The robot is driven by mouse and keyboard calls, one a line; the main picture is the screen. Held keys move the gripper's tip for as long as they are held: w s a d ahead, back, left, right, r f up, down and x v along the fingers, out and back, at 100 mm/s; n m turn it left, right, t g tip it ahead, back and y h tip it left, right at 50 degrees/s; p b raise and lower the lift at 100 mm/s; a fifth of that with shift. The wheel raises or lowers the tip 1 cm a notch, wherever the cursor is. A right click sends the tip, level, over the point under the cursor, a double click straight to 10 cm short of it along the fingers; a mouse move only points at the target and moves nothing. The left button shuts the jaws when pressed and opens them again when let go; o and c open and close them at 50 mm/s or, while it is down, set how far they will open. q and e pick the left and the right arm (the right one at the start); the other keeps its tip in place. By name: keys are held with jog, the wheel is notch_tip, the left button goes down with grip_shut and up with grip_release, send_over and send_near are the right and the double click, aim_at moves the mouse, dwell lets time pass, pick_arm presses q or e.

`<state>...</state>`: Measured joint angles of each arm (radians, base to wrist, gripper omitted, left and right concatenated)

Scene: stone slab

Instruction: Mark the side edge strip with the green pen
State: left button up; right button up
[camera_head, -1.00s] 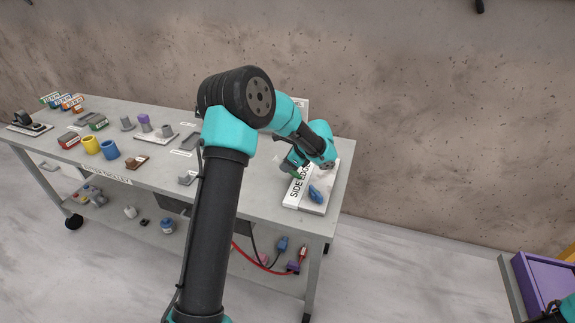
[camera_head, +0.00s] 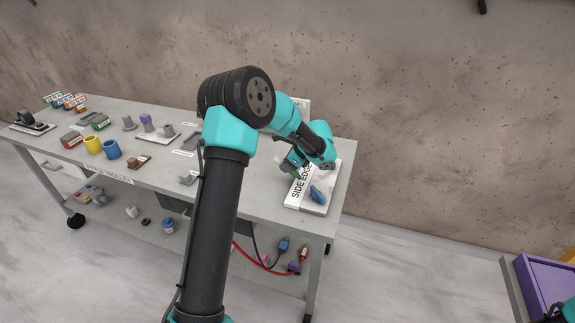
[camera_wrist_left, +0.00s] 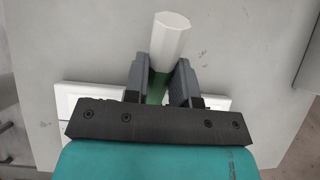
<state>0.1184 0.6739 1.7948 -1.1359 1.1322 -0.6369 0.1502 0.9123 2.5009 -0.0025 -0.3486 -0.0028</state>
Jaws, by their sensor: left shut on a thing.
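My left gripper (camera_head: 292,166) is shut on the green pen (camera_wrist_left: 158,86). In the left wrist view the pen's pale, many-sided end (camera_wrist_left: 170,40) sticks out beyond the fingers, with green body between them. In the head view a bit of green (camera_head: 297,173) shows at the gripper, over the upper end of the side edge strip (camera_head: 300,193), a white strip lettered "SIDE EDGE". The fingers and arm partly hide the strip's upper end. Whether the pen tip touches the strip cannot be told.
A blue object (camera_head: 317,194) lies on the white board beside the strip. Yellow (camera_head: 93,145) and blue (camera_head: 111,149) cups, grey parts and small boxes stand on the trolley top (camera_head: 240,188) to the left. A purple bin (camera_head: 547,285) is at lower right.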

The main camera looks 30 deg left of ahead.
pick_arm(q)
jog(key=shift+s+a, duration=0.2)
jog(key=shift+a, duration=0.35)
dwell(0.9)
jog(key=shift+r, duration=3.5)
jog(key=d+f+n+g, duration=0.1)
jog(key=d+n, duration=0.1)
jog(key=d, duration=0.2)
jog(key=d+f+n+g+h, duration=0.1)
jog(key=d+n, duration=0.1)
jog(key=d, duration=0.1)
jog(key=d+f+n+g, duration=0.1)
jog(key=d, duration=0.3)
jog(key=shift+s+d+f+n+h, duration=0.1)
jog(key=shift+d+f+n+h, duration=0.05)
jog(key=shift+d+n+h, duration=0.2)
jog(key=s+d+f+n+g+h, duration=0.2)
jog(key=d+n, duration=0.4)
jog(key=d, duration=0.7)
jog(key=shift+s+d+h, duration=0.15)
jog(key=shift+s+h, duration=0.05)
jog(key=shift+h, duration=0.25)
jog(key=shift+r, duration=0.1)
